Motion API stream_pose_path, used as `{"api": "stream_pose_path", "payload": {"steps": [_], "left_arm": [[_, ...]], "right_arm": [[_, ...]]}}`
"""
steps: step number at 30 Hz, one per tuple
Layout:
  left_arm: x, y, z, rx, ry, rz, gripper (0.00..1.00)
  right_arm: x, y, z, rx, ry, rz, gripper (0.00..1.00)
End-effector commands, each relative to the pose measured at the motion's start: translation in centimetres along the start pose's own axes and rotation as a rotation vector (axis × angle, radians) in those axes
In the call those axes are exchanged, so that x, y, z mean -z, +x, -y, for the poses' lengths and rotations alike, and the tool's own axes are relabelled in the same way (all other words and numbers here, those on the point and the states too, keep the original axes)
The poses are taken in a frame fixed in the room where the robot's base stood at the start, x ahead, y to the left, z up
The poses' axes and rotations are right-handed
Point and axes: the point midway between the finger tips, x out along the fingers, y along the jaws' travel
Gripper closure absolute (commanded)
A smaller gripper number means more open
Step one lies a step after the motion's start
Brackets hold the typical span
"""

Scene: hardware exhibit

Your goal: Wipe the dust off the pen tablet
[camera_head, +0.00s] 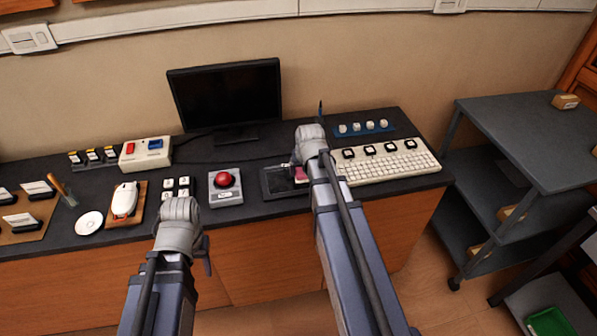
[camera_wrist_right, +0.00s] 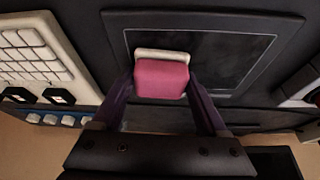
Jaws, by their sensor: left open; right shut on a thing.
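The pen tablet (camera_head: 275,184) is a flat dark slab with a thin pale outline, lying on the dark counter; it also fills the upper part of the right wrist view (camera_wrist_right: 240,60). My right gripper (camera_wrist_right: 163,90) is shut on a pink eraser-like block (camera_wrist_right: 160,82) with a whitish strip along one edge. The block is over the tablet's surface; I cannot tell whether it touches. In the head view the pink block (camera_head: 301,174) shows beside my right wrist. No dust is clearly visible. My left gripper (camera_head: 206,256) is open, low in front of the counter, away from the tablet.
A white keyboard (camera_head: 395,166) with black-capped switches (camera_head: 370,149) stands right of the tablet. A red button box (camera_head: 225,187) stands left of it. A monitor (camera_head: 228,95) is behind.

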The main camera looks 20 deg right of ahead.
Motion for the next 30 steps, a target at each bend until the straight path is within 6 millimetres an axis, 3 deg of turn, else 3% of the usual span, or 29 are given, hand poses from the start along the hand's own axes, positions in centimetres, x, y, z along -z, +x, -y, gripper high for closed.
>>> {"api": "stream_pose_path", "payload": {"steps": [6, 17, 30], "left_arm": [[0.0, -0.1, 0.0, 0.0, 0.0, 0.0, 0.5], [0.0, -0.3, 0.0, 0.0, 0.0, 0.0, 0.5], [-0.2, -4.3, 0.4, 0.0, 0.0, 0.0, 0.5]], "right_arm": [[0.2, 0.0, -1.6, 0.0, 0.001, -0.001, 0.68], [0.3, -0.3, -1.6, 0.001, 0.0, -0.001, 0.68], [1.8, -4.0, -1.5, 0.001, 0.0, -0.001, 0.68]]}}
